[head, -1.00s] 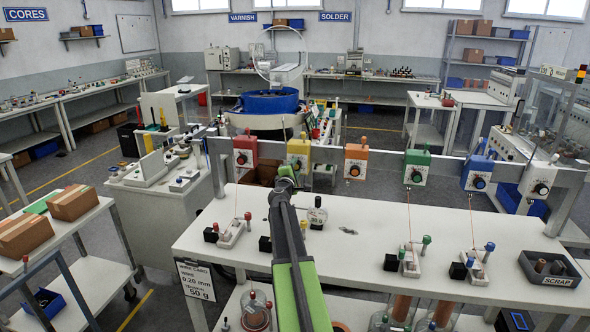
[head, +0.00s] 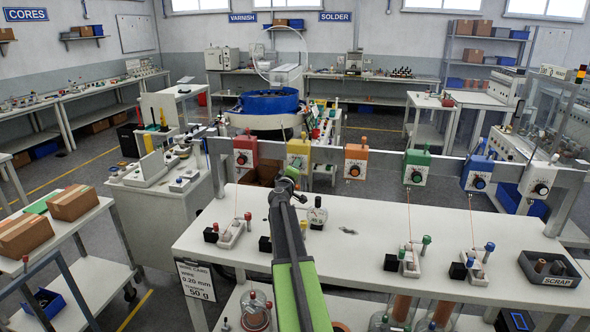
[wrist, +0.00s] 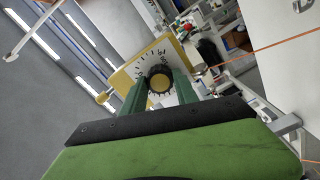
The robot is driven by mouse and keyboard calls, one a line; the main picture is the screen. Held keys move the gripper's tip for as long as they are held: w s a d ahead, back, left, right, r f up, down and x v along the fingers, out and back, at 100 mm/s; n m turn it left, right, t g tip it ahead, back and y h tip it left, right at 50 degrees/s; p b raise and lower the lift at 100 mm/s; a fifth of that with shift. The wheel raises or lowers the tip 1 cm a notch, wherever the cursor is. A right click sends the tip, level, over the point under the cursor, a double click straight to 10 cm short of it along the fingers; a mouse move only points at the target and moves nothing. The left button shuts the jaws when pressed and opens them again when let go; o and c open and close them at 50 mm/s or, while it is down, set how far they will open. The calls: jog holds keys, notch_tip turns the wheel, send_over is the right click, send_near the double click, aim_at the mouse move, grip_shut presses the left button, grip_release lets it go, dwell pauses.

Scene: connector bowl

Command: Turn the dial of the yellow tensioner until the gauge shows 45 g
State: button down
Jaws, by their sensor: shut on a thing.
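The yellow tensioner (head: 299,147) hangs on the grey rail, second from the left. In the wrist view its yellow body (wrist: 129,71) and white scale face are tilted. Its dial (wrist: 160,78), dark with a yellow centre, sits between my fingertips. My gripper (wrist: 161,88) is shut on the dial, one green finger on each side. In the head view my gripper (head: 288,178) is just below the tensioner, and my arm hides the area under it. A small round gauge (head: 317,213) stands on the bench right of my arm; its reading is too small to tell.
Red (head: 244,151), orange (head: 356,161), green (head: 417,167) and blue (head: 478,173) tensioners share the rail. A wire card (head: 201,281) reads 0.20 mm, tension 50 g.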

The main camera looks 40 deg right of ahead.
jog(key=shift+s+d, duration=0.1)
jog(key=shift+s, duration=0.05)
jog(key=c, duration=0.9)
grip_release()
jog(key=shift+c, duration=0.2)
jog(key=v, duration=1.7)
jog(key=shift+a, duration=0.25)
